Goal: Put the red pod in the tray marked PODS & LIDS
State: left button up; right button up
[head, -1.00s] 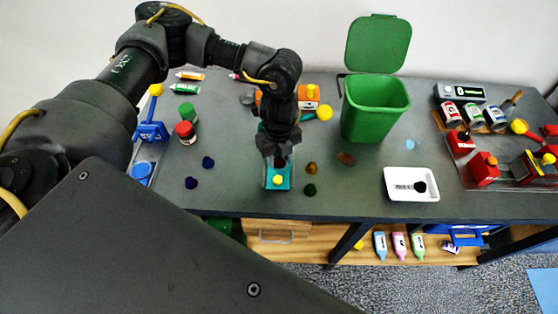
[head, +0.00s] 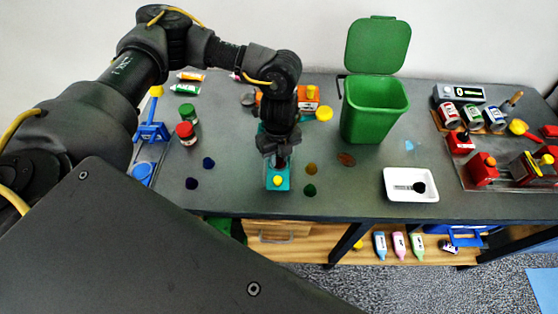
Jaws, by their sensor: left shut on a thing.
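My left gripper (head: 279,163) points down above the teal machine (head: 278,181) with a yellow knob. It is shut on a small dark reddish thing, probably the red pod, which the fingers mostly hide. The white tray (head: 427,194) with a printed label, too small to read surely, lies to the right on the table, and a black pod (head: 419,188) is in it. My right gripper is not in view.
Loose dark blue, brown and green pods (head: 310,190) lie around the teal machine. A green bin (head: 375,112) with its lid up stands behind, left of the tray. A clear carrier tray with red items (head: 483,172) is at right. The table between machine and white tray is mostly clear.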

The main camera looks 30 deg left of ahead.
aim_at(279, 162)
pick_arm(q)
notch_tip(279, 162, up, 5)
jog(key=p, duration=0.4)
jog(key=shift+p, duration=0.4)
